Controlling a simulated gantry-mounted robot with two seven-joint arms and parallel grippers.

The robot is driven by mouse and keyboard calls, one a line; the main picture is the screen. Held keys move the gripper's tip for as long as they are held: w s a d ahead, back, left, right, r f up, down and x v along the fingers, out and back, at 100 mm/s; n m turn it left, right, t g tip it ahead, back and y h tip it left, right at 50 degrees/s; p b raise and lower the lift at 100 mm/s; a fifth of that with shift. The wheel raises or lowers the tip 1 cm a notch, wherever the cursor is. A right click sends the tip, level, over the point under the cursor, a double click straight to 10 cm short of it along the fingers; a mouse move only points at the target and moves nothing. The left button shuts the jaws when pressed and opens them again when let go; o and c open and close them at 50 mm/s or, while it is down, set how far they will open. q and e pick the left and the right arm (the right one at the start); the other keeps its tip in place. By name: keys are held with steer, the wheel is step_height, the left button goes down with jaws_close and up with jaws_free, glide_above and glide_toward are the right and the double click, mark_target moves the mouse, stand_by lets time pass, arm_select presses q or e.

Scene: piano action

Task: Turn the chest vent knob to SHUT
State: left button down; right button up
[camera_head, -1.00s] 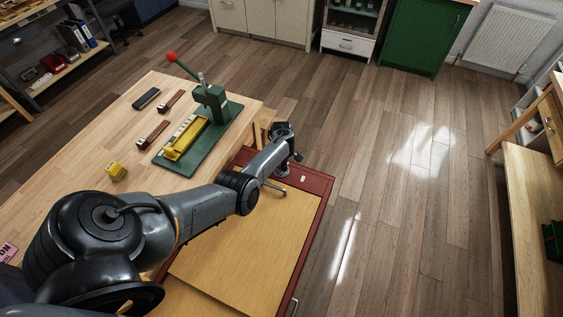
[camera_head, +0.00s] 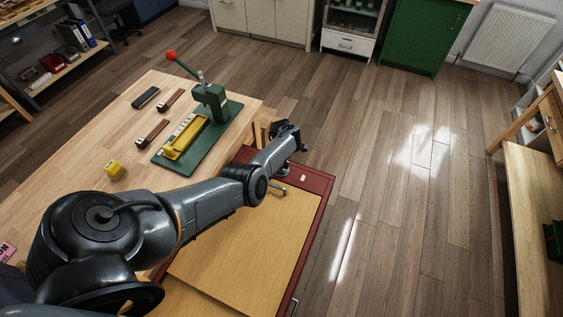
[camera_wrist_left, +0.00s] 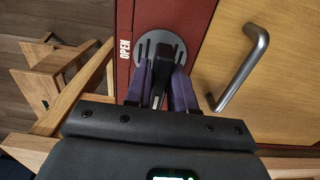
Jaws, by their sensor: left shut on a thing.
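The chest vent knob (camera_wrist_left: 162,68) is a dark bar on a round grey slotted plate (camera_wrist_left: 173,39), set in the chest's dark red border (camera_wrist_left: 190,16). The word OPEN (camera_wrist_left: 125,48) stands to the left of the plate in the left wrist view. My left gripper (camera_wrist_left: 161,83) has its purple fingers on both sides of the knob and is shut on it. In the head view my left wrist covers the knob and most of the vent. A small pale label (camera_head: 303,178) shows on the red border there; I cannot read it. My right gripper is out of view.
A metal handle (camera_wrist_left: 244,68) stands up from the tan chest panel (camera_wrist_left: 270,112), right of the vent. The wooden bench (camera_head: 60,190) on the left carries a green press (camera_head: 212,99) and small parts. Wooden framing (camera_wrist_left: 80,85) is close left of my gripper. Open floor lies right.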

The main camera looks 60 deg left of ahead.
arm_select(q)
steer(key=shift+f, duration=0.1)
steer(key=c, duration=1)
jaws_free()
steer(key=shift+c, duration=0.2)
step_height(320, 180, up, 11)
steer(key=p, duration=0.4)
steer(key=shift+p, duration=0.4)
